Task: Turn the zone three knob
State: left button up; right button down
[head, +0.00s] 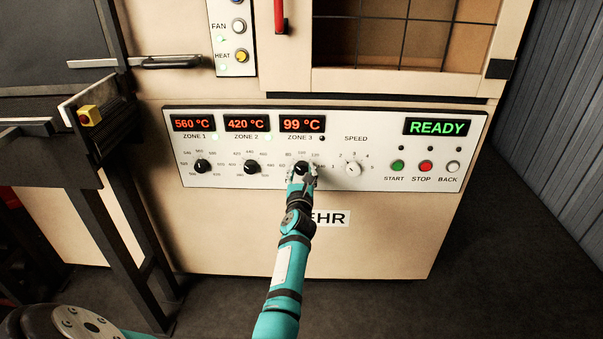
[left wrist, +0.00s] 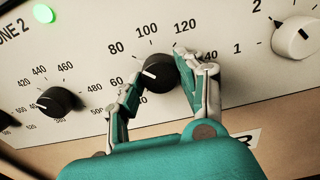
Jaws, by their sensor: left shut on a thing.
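The zone three knob (head: 302,167) is black and round, on the white control panel (head: 370,185) below a red display (head: 302,124) reading 99 °C. My left gripper (head: 302,173) is shut on this knob, its arm reaching up from below. In the left wrist view the fingers (left wrist: 161,78) stand on either side of the knob (left wrist: 158,70). Its white pointer mark faces left, below the printed 80. The gripper hides part of the lower scale. My right gripper is not in view.
The zone two knob (head: 252,167) is to the left, its display reading 420 °C. The zone one knob (head: 203,166) shows 560 °C. The white speed knob (head: 353,169) is close on the right. A green READY display (head: 436,127) tops the start, stop and back buttons.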

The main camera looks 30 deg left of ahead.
pick_arm(q)
jog(key=shift+f, duration=0.15)
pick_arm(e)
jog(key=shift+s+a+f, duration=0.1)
pick_arm(q)
jog(key=o, duration=1.1)
jog(key=shift+o, duration=0.2)
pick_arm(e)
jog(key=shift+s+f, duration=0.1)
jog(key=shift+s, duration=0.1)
pick_arm(q)
jog(key=v, duration=0.7)
jog(key=shift+s+d, duration=0.2)
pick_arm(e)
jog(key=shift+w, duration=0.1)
